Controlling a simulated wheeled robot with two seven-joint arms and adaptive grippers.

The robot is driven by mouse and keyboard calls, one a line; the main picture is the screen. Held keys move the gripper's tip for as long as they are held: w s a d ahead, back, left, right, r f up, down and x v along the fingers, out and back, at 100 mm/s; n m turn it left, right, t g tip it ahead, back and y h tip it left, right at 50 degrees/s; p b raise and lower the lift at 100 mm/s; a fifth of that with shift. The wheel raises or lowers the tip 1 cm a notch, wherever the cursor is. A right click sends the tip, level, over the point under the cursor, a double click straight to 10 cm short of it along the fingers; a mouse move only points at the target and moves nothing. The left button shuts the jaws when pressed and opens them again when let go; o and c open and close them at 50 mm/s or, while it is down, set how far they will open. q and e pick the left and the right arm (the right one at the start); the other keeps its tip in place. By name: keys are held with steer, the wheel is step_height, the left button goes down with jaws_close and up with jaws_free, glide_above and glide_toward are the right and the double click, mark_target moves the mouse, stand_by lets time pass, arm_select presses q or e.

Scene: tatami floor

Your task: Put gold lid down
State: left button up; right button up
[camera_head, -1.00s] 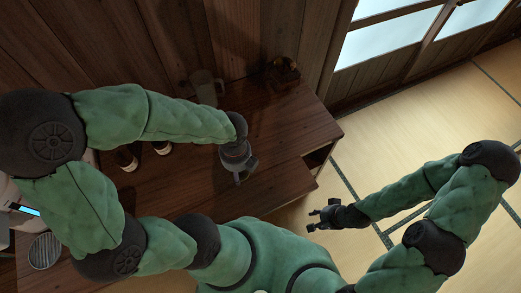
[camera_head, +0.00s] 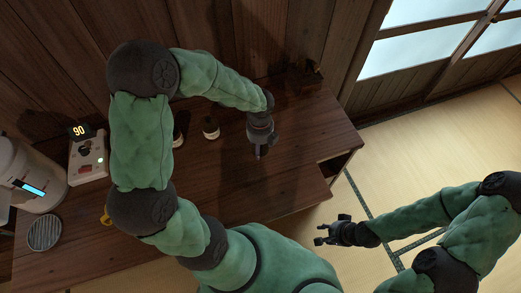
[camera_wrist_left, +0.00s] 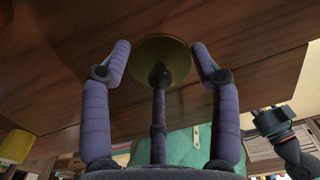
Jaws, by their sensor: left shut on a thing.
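My left gripper (camera_head: 259,152) hangs over the right half of the dark wooden table, pointing down. In the left wrist view, its purple fingers (camera_wrist_left: 160,66) are closed around the round gold lid (camera_wrist_left: 175,47), which lies at the fingertips in front of the wood. I cannot tell whether the lid touches the wood. The lid is hidden by the hand in the head view. My right gripper (camera_head: 326,235) is open and empty, off the table's front right side above the tatami floor.
Two small jars, one of them a dark jar with a pale band (camera_head: 211,129), stand left of the gripper. A white machine (camera_head: 32,180), a device reading 90 (camera_head: 87,157) and a grey round grate (camera_head: 44,232) are at left. A dark object (camera_head: 304,76) stands at the back right corner.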

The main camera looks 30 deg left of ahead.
mark_target(261, 150)
arm_select(q)
steer(key=shift+w+f, duration=0.2)
steer(key=shift+f, duration=0.1)
steer(key=shift+w+a+f+b, duration=0.1)
steer(key=shift+f+b, duration=0.3)
steer(key=shift+f, duration=0.45)
steer(key=shift+w+a+f+b, duration=0.1)
steer(key=shift+f+b, duration=0.25)
steer(key=shift+f, duration=0.45)
steer(key=shift+d, duration=0.1)
steer(key=shift+f, duration=0.2)
steer(key=o, duration=0.9)
steer(key=shift+o, duration=0.2)
step_height(261, 150, up, 11)
steer(key=p, duration=0.4)
steer(key=shift+r, duration=0.7)
